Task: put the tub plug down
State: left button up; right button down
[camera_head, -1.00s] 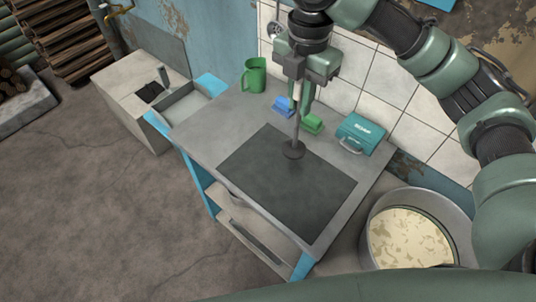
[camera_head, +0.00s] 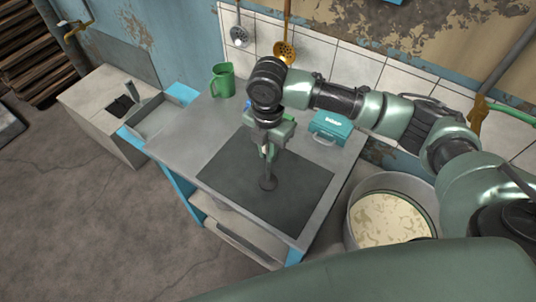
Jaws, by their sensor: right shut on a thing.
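The tub plug (camera_head: 268,183) is a dark disc on an upright rod. My right gripper (camera_head: 267,150) is shut on its rod from above. The disc shows over the middle of the dark mat (camera_head: 225,180) on the grey table. I cannot tell whether the disc touches the mat or hovers just above it. The wrist hides the upper part of the rod. My left gripper is not in view.
A green mug (camera_head: 222,80) and a teal case (camera_head: 330,127) stand at the table's back. A large pot (camera_head: 390,215) with pale contents stands right of the table. The mat around the disc is clear.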

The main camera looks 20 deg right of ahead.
notch_tip(320, 180, down, 3)
jog(key=shift+r, duration=0.15)
jog(key=c, duration=1.4)
grip_release()
notch_tip(320, 180, up, 12)
jog(key=b, duration=0.2)
jog(key=shift+b, duration=0.3)
